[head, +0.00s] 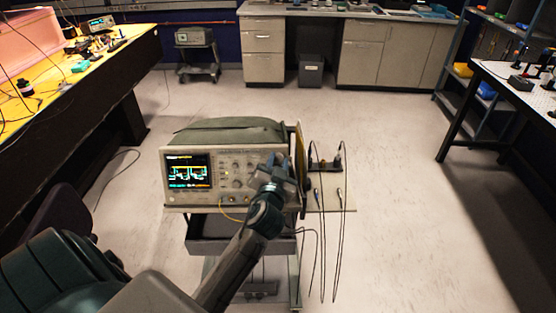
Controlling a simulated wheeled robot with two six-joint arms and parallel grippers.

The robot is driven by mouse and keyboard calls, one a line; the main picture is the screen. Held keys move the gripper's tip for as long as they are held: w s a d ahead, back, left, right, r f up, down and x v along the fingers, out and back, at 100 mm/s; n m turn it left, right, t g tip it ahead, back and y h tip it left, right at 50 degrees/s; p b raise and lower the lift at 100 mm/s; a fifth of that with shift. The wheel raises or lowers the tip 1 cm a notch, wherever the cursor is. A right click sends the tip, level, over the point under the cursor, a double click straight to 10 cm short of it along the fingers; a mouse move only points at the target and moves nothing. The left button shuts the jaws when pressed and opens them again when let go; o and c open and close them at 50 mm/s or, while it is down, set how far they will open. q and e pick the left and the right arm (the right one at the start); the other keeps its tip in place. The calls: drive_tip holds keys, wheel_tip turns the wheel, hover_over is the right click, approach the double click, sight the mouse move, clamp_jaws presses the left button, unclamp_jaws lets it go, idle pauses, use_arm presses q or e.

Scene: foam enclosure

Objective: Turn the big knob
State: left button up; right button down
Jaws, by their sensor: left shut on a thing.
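An oscilloscope (205,195) with a lit screen (188,171) and several knobs (237,168) on its front panel stands on a cart. My left gripper (272,172) is at the right part of the front panel, shut on a knob there. The gripper hides that knob and the panel around it, so I cannot tell its size or angle. My right gripper is not in view.
The cart's shelf (340,200) sticks out to the right, with cables (322,240) hanging down. A yellow workbench (120,50) is at the left, a white table (515,85) at the right. Cabinets (375,55) line the back. The floor between is clear.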

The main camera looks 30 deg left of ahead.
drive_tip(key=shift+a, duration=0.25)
use_arm(q)
drive_tip(key=o, duration=1)
drive_tip(key=shift+a, duration=0.1)
drive_tip(key=b+v, duration=0.3)
drive_tip(key=v, duration=0.7)
drive_tip(key=shift+s, duration=0.3)
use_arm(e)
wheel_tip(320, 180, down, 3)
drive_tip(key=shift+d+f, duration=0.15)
use_arm(q)
drive_tip(key=shift+f, duration=0.1)
